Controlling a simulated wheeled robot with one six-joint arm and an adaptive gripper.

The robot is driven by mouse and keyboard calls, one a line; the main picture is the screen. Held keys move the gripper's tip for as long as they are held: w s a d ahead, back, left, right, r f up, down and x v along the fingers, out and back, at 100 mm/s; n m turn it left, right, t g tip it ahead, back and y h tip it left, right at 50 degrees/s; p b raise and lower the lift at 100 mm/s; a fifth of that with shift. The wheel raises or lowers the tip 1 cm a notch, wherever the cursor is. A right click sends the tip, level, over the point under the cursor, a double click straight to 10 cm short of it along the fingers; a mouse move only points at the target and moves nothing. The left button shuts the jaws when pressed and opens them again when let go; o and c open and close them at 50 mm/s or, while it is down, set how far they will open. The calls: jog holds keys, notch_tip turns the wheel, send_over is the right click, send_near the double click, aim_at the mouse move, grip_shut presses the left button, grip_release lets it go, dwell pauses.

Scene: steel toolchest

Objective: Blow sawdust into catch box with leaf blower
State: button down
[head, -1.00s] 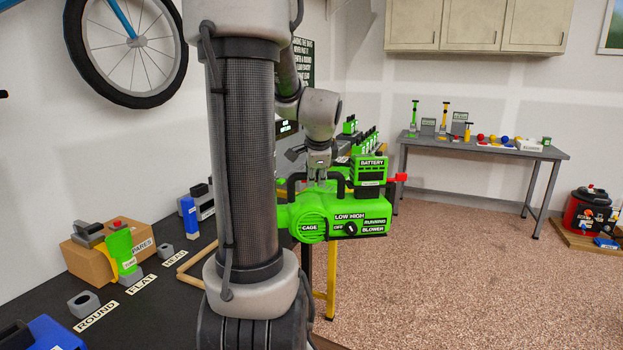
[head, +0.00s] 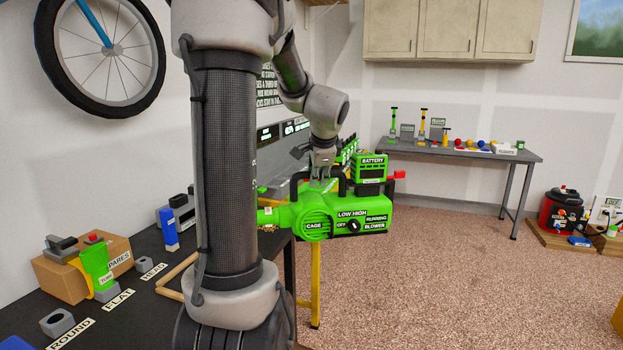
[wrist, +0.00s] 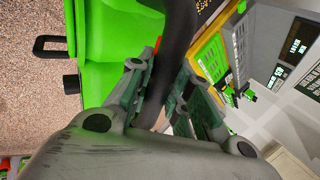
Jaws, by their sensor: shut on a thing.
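The green leaf blower (head: 325,212) hangs in the air from my gripper (head: 323,172), right of my arm in the head view. My gripper is shut on the blower's black top handle; the wrist view shows the fingers (wrist: 165,95) around the dark handle bar (wrist: 172,60) with the green body (wrist: 105,90) beside it. A green battery block (head: 370,168) sits on the blower's top. A dial and labels such as LOW, HIGH and BLOWER show on its side. The nozzle end at left is partly hidden behind my arm.
A black bench (head: 130,320) at left holds a cardboard SPARES box (head: 75,265), a blue block (head: 169,232) and a wooden frame. A grey table (head: 460,150) with small tools stands at the back wall. A red-black machine (head: 563,212) stands at right. Open floor lies between.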

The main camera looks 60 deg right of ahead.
aim_at(363, 154)
jog(key=shift+s+d+r, duration=0.8)
jog(key=shift+s+d, duration=0.7)
jog(key=shift+s, duration=0.2)
jog(key=shift+s+d+r, duration=0.8)
jog(key=shift+s+d, duration=0.75)
jog(key=shift+s, duration=0.1)
jog(key=shift+s+d+r, duration=0.8)
jog(key=shift+s+d, duration=0.7)
jog(key=shift+s, duration=0.2)
jog(key=shift+s+d, duration=0.1)
jog(key=s+d+r, duration=0.3)
jog(key=s+d, duration=0.4)
jog(key=s, duration=0.1)
jog(key=s+d+r, duration=0.4)
jog(key=s+d, duration=0.3)
jog(key=shift+s, duration=0.4)
jog(key=m+g+h, duration=0.1)
jog(key=g, duration=0.2)
jog(key=m+g+h, duration=0.1)
jog(key=g, duration=0.2)
jog(key=shift+r+g+h, duration=0.1)
jog(key=shift+g+h, duration=0.2)
jog(key=shift+w, duration=0.15)
